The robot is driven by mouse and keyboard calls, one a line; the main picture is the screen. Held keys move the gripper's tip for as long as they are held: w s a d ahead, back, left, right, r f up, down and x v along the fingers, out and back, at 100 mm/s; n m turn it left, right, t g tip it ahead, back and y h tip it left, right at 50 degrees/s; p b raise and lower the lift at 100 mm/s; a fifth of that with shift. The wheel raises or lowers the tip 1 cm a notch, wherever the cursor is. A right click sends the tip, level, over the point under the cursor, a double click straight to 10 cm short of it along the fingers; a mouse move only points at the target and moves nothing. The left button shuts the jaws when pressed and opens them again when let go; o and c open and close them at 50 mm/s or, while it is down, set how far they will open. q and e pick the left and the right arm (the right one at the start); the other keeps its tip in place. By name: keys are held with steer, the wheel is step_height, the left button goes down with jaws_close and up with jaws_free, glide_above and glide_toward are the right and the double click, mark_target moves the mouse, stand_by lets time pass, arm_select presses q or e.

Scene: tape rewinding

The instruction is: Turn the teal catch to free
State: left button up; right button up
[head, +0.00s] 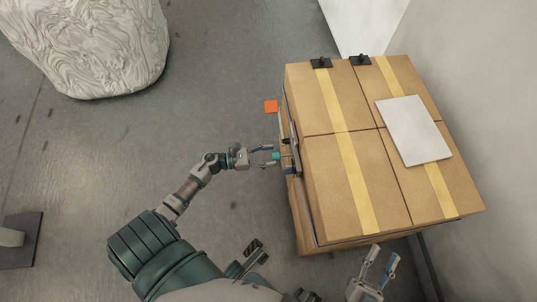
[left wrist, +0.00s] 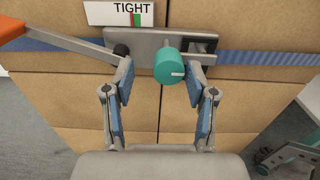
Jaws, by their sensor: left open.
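The teal catch (left wrist: 169,68) is a round knob with a pale line on its face, on a grey metal plate (left wrist: 145,40) against the cartons. In the head view the catch (head: 276,156) shows at the left side of the stack. My left gripper (head: 266,155) is open, and its fingertips stand on either side of the catch. In the left wrist view there is a gap to the left finger; the right finger is close to the knob, contact unclear. My right gripper (head: 380,262) has its fingers apart, empty, near the stack's front edge.
A sign reading TIGHT (left wrist: 118,14) with red and green marks sits above the plate. An orange handle (left wrist: 12,25) on a grey lever lies to the left. A blue strap (left wrist: 260,57) runs across the cartons. A grey panel (head: 413,130) lies on top of the stack (head: 310,110).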

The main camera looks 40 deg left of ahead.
arm_select(q)
steer(key=shift+d+r, duration=0.15)
steer(key=shift+d, duration=0.25)
steer(key=shift+d+r, duration=0.2)
steer(key=shift+d, duration=0.35)
steer(key=shift+c, duration=0.8)
steer(key=c, duration=0.8)
steer(key=shift+a+f, duration=0.2)
steer(key=shift+a, duration=0.05)
jaws_close()
steer(key=shift+s+a, duration=0.1)
arm_select(e)
steer(key=shift+s+d+f, duration=0.1)
steer(key=shift+d+f, duration=0.15)
steer(key=shift+d, duration=0.65)
